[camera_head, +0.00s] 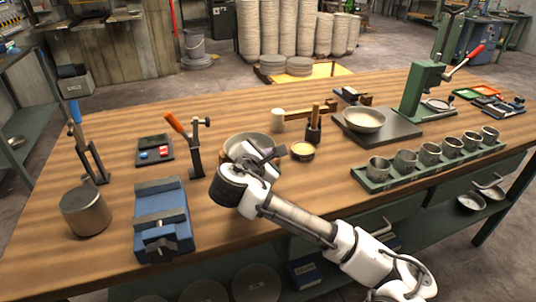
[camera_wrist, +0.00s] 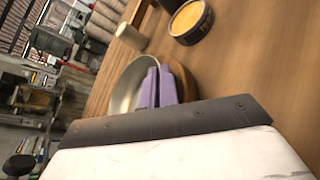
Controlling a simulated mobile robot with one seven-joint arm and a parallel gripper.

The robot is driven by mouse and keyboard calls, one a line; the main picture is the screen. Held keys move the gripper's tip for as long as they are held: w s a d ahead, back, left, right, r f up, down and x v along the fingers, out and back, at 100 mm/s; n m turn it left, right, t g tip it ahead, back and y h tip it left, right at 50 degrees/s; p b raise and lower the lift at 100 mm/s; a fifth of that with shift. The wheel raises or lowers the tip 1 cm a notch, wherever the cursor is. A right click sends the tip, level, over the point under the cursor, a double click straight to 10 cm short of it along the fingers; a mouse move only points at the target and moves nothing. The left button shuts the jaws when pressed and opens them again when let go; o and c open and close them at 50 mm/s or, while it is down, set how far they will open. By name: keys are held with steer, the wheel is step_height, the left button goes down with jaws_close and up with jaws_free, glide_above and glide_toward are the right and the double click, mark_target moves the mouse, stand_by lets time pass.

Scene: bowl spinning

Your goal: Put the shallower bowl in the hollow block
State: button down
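A grey metal bowl (camera_head: 246,139) is at the middle of the bench under my gripper (camera_head: 277,152), and partly hidden by it. In the wrist view the bowl (camera_wrist: 126,84) lies left of my purple fingers (camera_wrist: 157,70). The fingers are close together at its rim, one on the inner side and one on the outer side, and look shut on it. A round brown wooden piece, seemingly the hollow block (camera_wrist: 184,80), shows beside and under the bowl; its hollow is hidden. A second pale bowl (camera_head: 365,119) stands on a dark plate to the right. Which bowl is shallower is hard to tell.
A green rack (camera_head: 400,177) of several metal cups stands at right. A round tin (camera_head: 303,151), a tool holder (camera_head: 313,133) and a mallet (camera_head: 279,121) are close to the bowl.

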steer(key=shift+f, duration=0.15)
steer(key=c, duration=2)
jaws_free()
steer(key=shift+o, duration=0.2)
